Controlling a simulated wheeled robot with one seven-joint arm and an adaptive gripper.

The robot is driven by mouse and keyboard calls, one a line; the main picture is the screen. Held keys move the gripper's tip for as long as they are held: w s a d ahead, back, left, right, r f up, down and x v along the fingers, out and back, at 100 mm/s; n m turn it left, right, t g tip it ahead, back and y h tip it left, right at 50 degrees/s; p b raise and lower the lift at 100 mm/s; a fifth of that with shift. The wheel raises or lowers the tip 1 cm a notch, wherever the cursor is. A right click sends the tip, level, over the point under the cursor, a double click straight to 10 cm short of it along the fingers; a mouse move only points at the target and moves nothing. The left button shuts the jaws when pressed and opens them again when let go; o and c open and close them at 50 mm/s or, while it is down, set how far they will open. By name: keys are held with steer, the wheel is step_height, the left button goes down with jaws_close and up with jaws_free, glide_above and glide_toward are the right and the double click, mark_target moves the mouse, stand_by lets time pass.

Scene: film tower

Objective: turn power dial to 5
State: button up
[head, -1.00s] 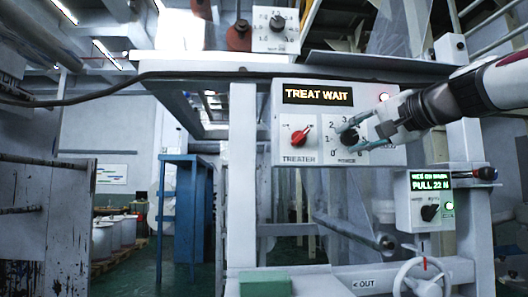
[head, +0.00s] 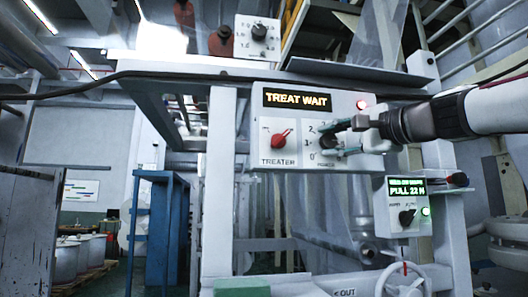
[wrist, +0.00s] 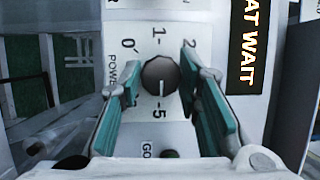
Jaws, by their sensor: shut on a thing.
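The power dial (wrist: 160,76) is a dark round knob on a white plate marked with numbers. Its white pointer line points down in the wrist view, toward the 5. In the head view the dial (head: 327,141) is partly covered by my gripper (head: 336,139). The teal fingers stand on either side of the knob, one above the other in the head view and left and right in the wrist view. My gripper is shut on the knob. The panel display (head: 297,99) reads TREAT WAIT.
The red treater switch (head: 282,137) sits left of the dial. A box reading PULL 22 N (head: 407,204) hangs below my arm, above a handwheel (head: 404,281). Another dial box (head: 258,37) is above.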

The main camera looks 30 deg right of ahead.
steer(key=shift+r, duration=0.15)
steer(key=o, duration=1.1)
steer(key=s, duration=0.4)
steer(key=s+d, duration=0.1)
steer(key=s, duration=0.3)
steer(key=s+f, duration=0.1)
steer(key=s, duration=0.3)
steer(key=shift+d, duration=0.2)
